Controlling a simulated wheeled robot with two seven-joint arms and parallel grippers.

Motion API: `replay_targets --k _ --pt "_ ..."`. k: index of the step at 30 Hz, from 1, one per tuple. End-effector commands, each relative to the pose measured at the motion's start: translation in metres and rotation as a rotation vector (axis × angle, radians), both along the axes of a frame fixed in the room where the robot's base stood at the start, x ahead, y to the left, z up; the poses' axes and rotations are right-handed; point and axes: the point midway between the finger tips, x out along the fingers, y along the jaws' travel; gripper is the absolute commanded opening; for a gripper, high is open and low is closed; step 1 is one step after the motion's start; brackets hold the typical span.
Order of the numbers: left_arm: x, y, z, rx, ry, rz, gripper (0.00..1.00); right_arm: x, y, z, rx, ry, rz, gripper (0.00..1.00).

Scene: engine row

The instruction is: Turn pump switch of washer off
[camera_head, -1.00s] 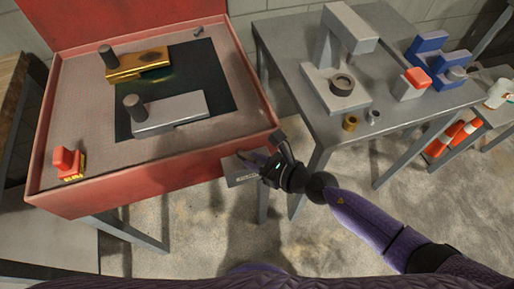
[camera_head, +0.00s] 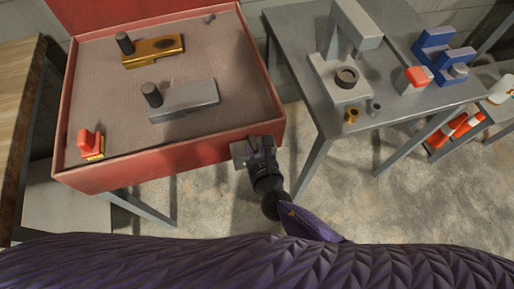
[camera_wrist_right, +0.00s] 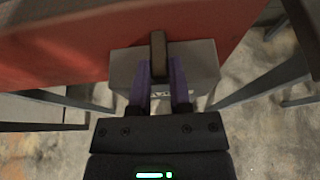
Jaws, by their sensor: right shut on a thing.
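The washer (camera_head: 180,170) is a red open-topped basin with its lid up. The pump switch (camera_head: 240,154) is a grey box on its front wall near the right corner; in the right wrist view the box (camera_wrist_right: 203,70) has a dark upright lever (camera_wrist_right: 158,52). My right gripper (camera_head: 256,143) reaches it from the front. In the right wrist view its purple fingers (camera_wrist_right: 161,75) are shut on the lever, one on each side. Lettering on the box is partly hidden and unreadable. My left gripper is out of view.
A gold part (camera_head: 153,53) and a grey part (camera_head: 187,97) lie in the basin. A grey metal table (camera_head: 310,85) with a press (camera_head: 350,70) stands to the right. Concrete floor is clear in front.

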Motion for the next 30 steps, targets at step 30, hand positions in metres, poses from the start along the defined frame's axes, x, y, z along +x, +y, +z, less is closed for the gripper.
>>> replay_targets --k 30 --pt "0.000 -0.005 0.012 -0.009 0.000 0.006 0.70 -0.018 -0.006 0.011 -0.001 0.001 -0.014 0.38"
